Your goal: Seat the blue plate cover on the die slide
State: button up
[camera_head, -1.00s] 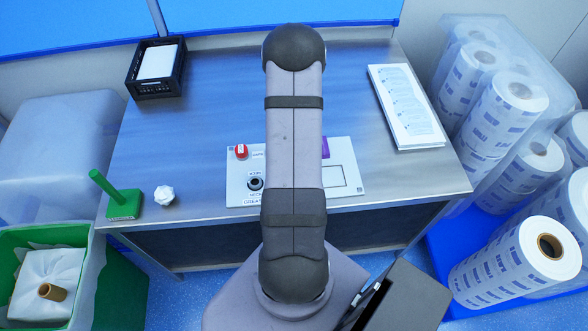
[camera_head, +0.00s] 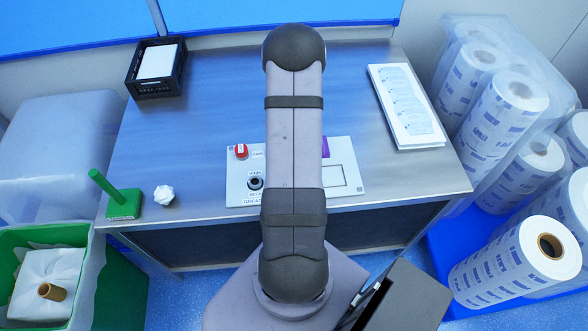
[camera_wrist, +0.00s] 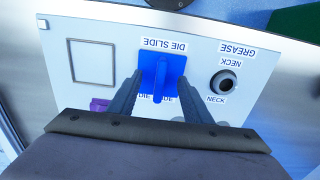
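The blue plate cover (camera_wrist: 174,68) shows in the wrist view, a square plate with an upright blue grip along its middle. It covers the place between the two DIE SLIDE labels on the light panel (camera_wrist: 118,45); the slide beneath is hidden. I cannot tell whether the plate lies fully flat. My gripper (camera_wrist: 162,77) is open, one dark finger at each side of the plate, with visible gaps between the fingers and the grip. In the head view my arm hides the cover and the gripper.
On the panel are a dark round neck (camera_wrist: 227,82), an outlined square (camera_wrist: 92,62), a purple piece (camera_wrist: 99,104) and a red button (camera_head: 241,151). A green post on a base (camera_head: 123,204) and a crumpled white wad (camera_head: 163,195) stand left. A black tray (camera_head: 156,68) is at the back left.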

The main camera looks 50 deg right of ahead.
jog(key=shift+o, duration=0.4)
jog(key=shift+r, duration=0.1)
jog(key=shift+r+p, duration=2.85)
jog(key=shift+r, duration=0.6)
jog(key=shift+a, duration=0.1)
jog(key=s+a+r+g+y, duration=0.3)
jog(key=s+a, duration=0.6)
jog(key=a, duration=0.4)
jog(key=w+a+r+n+t+h+b, duration=0.1)
jog(key=w+a+r+n, duration=0.2)
jog(key=a, duration=0.5)
jog(key=w+a+r+n+t+h+b, duration=0.2)
jog(key=w+a+r+n, duration=0.2)
jog(key=a, duration=0.5)
notch_tip(320, 180, up, 3)
jog(key=shift+r+n, duration=0.2)
jog(key=shift+n, duration=0.9)
